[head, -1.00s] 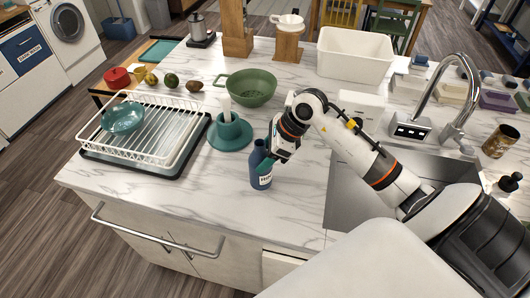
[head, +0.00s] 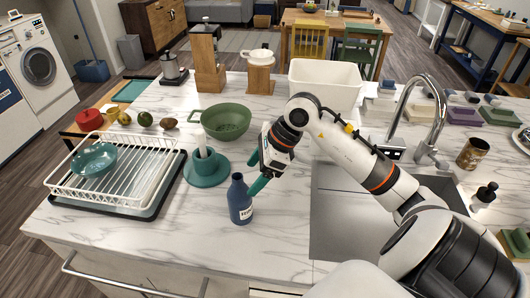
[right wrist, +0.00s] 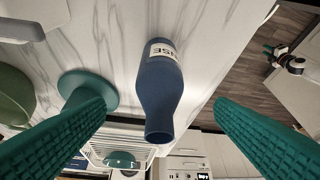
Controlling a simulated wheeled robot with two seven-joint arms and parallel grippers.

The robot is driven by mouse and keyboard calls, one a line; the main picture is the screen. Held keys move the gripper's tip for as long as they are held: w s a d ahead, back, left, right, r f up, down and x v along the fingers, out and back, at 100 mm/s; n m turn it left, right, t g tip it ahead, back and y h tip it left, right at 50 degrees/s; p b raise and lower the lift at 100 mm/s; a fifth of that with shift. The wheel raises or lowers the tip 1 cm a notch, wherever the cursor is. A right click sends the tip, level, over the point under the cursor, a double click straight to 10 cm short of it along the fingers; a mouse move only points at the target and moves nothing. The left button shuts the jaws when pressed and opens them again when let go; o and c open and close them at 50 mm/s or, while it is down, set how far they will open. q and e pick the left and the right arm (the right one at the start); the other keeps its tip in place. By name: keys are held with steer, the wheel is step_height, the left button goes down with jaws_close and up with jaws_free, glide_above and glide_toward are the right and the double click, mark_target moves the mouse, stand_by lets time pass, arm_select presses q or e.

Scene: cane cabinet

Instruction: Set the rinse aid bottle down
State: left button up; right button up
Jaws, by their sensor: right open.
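The rinse aid bottle (head: 239,202) is dark blue with a white label and stands upright on the marble counter. In the right wrist view the bottle (right wrist: 160,88) shows between the spread fingers, with a gap on each side. My right gripper (head: 256,173) has teal fingers and is open and empty, just right of and behind the bottle. My left gripper is outside the head view; what looks like it (right wrist: 288,60) shows small at the right of the right wrist view, its jaws too small to read.
A white dish rack (head: 150,190) is farther left, a green colander (head: 225,122) behind, and the sink (head: 335,235) to the right. The counter in front of the bottle is clear.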

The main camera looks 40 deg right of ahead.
steer(key=b+v, duration=0.1)
steer(key=v, duration=0.4)
steer(key=shift+d+r, duration=0.1)
steer(key=shift+r, duration=0.2)
steer(key=shift+f, duration=0.1)
